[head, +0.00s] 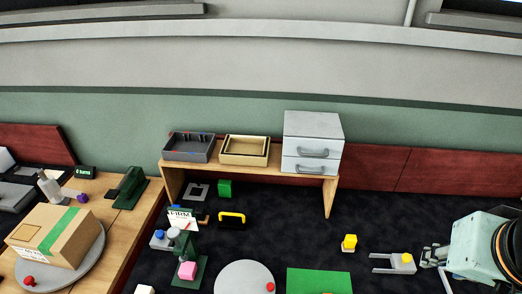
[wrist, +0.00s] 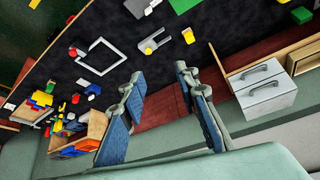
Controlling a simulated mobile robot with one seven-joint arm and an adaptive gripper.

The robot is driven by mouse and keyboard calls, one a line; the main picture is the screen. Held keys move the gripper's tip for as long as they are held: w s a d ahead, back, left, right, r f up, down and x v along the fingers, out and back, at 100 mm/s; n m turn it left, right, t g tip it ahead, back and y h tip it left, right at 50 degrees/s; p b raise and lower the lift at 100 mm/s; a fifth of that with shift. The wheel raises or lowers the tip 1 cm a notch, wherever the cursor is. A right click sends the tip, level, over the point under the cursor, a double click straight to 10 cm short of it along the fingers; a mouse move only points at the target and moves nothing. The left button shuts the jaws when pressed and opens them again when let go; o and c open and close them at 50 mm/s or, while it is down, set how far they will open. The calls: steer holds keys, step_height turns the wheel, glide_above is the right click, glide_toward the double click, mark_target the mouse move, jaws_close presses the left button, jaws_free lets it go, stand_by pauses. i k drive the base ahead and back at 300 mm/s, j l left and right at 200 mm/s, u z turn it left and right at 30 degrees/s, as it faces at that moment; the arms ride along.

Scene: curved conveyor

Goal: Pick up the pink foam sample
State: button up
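The pink foam sample (head: 187,270) is a small pink block in the head view, left of centre near the bottom. It rests on the base of a dark green stand (head: 203,270). I cannot make it out in the wrist view. My gripper (head: 432,257) is at the far right of the head view, well apart from the pink block. In the wrist view my gripper (wrist: 165,85) has its blue-padded fingers spread, with nothing between them.
A round grey disc (head: 243,278) and a green mat (head: 319,281) lie between the stand and my arm. A grey forked piece (head: 393,263) lies just left of my gripper. A wooden shelf (head: 332,190) with trays and a drawer unit (head: 313,145) stands behind.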

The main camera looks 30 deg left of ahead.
mark_target(188, 269)
steer(key=l+u, duration=0.1)
steer(key=u, duration=2.1)
steer(key=k, duration=0.45)
steer(key=i+j+z, duration=0.35)
steer(key=j, duration=0.3)
steer(key=i+j+z, duration=0.15)
steer(key=j, duration=0.2)
steer(key=i, duration=0.45)
steer(key=j+z, duration=0.25)
steer(key=k, duration=0.05)
